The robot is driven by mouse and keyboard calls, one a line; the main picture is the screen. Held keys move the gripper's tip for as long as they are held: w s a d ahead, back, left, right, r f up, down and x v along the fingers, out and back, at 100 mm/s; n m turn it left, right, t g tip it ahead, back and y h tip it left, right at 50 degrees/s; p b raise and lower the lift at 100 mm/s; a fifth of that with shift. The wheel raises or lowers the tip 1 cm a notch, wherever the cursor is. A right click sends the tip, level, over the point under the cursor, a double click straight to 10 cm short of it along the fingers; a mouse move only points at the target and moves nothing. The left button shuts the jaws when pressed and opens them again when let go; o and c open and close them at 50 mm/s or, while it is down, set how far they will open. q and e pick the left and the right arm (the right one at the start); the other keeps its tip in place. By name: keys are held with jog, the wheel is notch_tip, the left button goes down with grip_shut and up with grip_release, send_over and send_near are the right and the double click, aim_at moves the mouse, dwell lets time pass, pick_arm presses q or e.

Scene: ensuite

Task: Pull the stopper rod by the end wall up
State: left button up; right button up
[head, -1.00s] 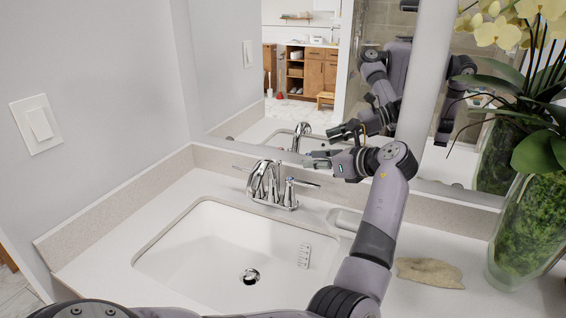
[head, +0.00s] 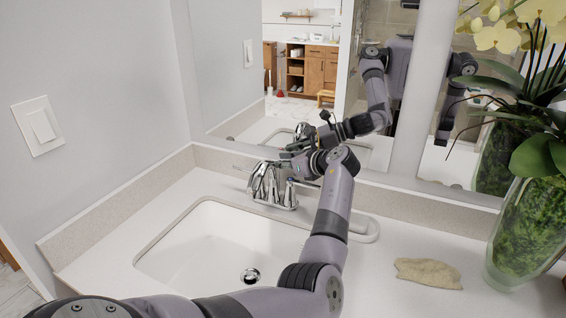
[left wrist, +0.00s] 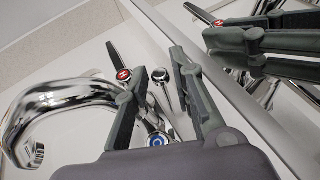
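The chrome stopper rod (left wrist: 161,77) has a small round knob and stands behind the spout of the faucet (head: 266,188). In the left wrist view the knob shows between the two fingers of my left gripper (left wrist: 157,66), with a gap on each side. The left gripper is open and holds nothing. In the head view my left gripper (head: 295,158) is above and behind the faucet, close to the mirror. The gripper and faucet hide the rod there. My right gripper is not in view.
The white sink (head: 180,242) lies in front of the faucet, with a drain stopper (head: 250,276). The mirror (head: 240,100) stands close behind and reflects my arm. A beige cloth (head: 428,273) and a plant vase (head: 525,225) are on the right. The left side wall (head: 110,150) borders the counter.

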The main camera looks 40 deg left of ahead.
pick_arm(q)
jog(key=shift+c, duration=0.2)
grip_shut()
dwell(0.4)
